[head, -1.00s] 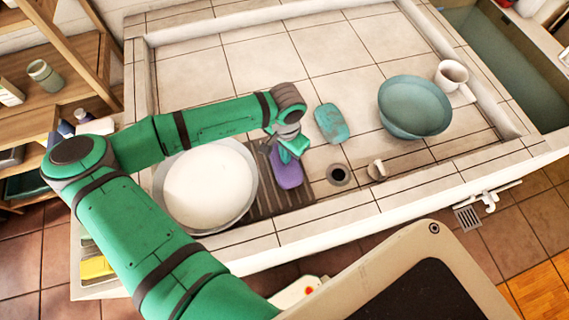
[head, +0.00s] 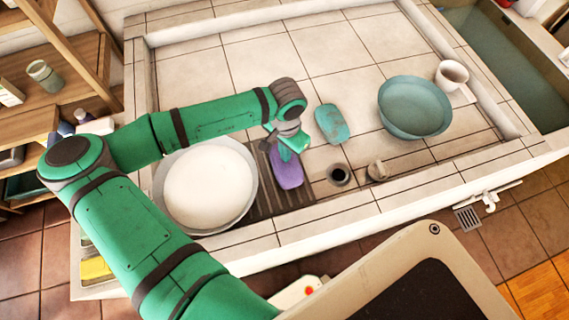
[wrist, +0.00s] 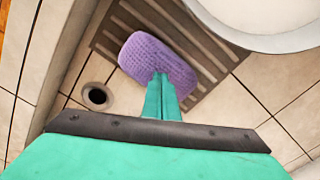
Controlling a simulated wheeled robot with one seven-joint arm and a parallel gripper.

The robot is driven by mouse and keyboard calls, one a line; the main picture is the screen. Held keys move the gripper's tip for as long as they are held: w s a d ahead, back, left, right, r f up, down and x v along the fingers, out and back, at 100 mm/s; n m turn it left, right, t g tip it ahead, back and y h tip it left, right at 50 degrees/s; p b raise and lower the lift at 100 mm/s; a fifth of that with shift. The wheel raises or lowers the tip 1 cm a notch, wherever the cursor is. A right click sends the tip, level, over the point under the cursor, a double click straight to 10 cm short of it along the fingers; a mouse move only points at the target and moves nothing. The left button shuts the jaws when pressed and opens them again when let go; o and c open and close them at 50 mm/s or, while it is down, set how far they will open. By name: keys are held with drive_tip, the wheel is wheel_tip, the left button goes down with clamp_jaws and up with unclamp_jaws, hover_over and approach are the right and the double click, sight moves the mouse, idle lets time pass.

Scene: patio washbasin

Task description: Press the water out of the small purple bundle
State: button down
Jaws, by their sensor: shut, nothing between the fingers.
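The small purple bundle (head: 287,170) lies on a dark slatted rack (head: 262,198) beside the large basin. In the wrist view the bundle (wrist: 158,62) is a rounded, knitted-looking block on the slats (wrist: 215,52). My gripper (head: 294,154) is over the bundle. Its fingers are shut together, with nothing between them, and the fingertips (wrist: 161,80) overlap the bundle's near edge in the wrist view. They look to be touching or just above its top; I cannot tell which. My arm hides part of the rack in the head view.
A large basin of whitish liquid (head: 210,185) stands left of the rack. A drain hole (head: 338,175), a stopper (head: 377,171), a teal soap-like block (head: 332,123), a teal bowl (head: 415,108) and a white mug (head: 451,75) are to the right. The tiles behind are clear.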

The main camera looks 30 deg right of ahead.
wheel_tip(320, 180, up, 6)
drive_tip(key=shift+r, duration=0.25)
idle(0.4)
idle(0.4)
